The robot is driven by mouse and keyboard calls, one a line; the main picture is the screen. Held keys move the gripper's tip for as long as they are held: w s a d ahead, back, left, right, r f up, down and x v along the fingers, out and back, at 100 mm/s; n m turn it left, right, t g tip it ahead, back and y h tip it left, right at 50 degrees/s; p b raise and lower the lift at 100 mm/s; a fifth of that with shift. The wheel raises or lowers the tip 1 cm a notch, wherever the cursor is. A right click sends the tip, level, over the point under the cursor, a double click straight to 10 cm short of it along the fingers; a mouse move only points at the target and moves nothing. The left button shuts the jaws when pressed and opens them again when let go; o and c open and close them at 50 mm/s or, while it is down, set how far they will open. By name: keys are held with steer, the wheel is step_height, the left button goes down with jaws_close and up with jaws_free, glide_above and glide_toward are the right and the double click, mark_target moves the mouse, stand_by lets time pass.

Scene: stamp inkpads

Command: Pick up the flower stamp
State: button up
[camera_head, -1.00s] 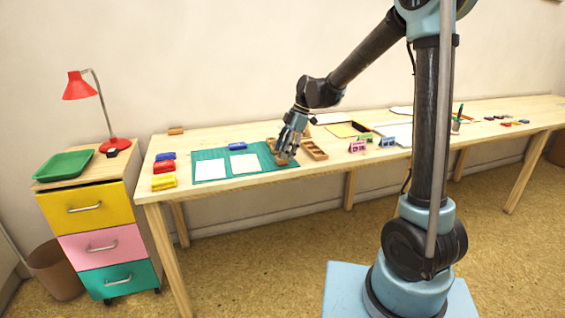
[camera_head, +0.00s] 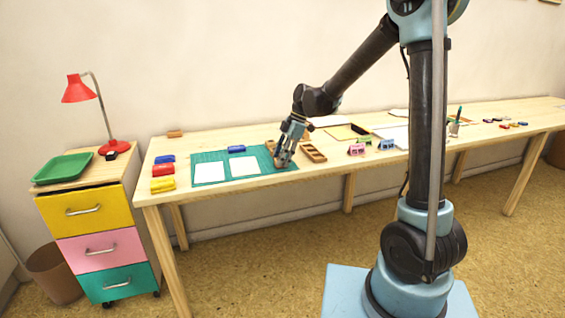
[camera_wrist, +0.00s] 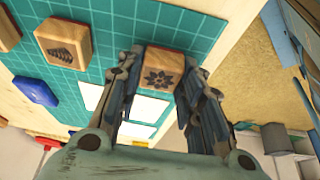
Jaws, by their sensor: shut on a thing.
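The flower stamp (camera_wrist: 162,70) is a wooden block with a dark flower print on its face, in the wrist view between my fingertips. My gripper (camera_wrist: 160,82) is shut on it, one finger against each side. In the head view my gripper (camera_head: 283,161) is low over the right end of the green cutting mat (camera_head: 215,158), and the block is mostly hidden by the fingers. I cannot tell whether the stamp touches the mat.
A stamp with a shell-like print (camera_wrist: 63,43) lies close by on the mat. A wooden tray (camera_head: 313,153) stands just right of my gripper. White sheets (camera_head: 210,171) lie on the mat. Blue, red and yellow inkpads (camera_head: 163,170) are at the table's left end.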

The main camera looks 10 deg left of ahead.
step_height(320, 180, up, 10)
stand_by(0.6)
steer(key=shift+o, duration=0.6)
steer(key=shift+c, duration=0.5)
